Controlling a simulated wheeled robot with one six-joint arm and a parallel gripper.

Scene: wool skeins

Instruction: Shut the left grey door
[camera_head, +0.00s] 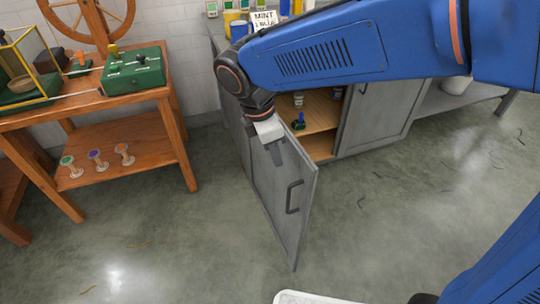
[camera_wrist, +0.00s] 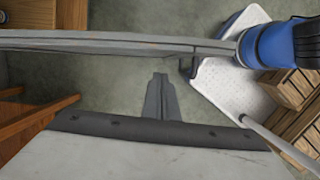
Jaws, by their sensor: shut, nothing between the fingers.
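The left grey door (camera_head: 268,195) stands open, swung out from the grey cabinet. Its outer face with a dark handle (camera_head: 293,197) shows in the head view. In the wrist view the door (camera_wrist: 110,42) crosses the top of the picture edge-on, with its handle (camera_wrist: 187,68) on my gripper's side. My gripper (camera_head: 277,157) is shut and empty, beside the upper part of the door on the outer side. The shut fingers also show in the wrist view (camera_wrist: 160,84), close to the door. I cannot tell whether they touch it.
The right grey door (camera_head: 375,118) is shut. A wooden table (camera_head: 115,145) with spools on its lower shelf stands to the left. Floor is clear between table and door.

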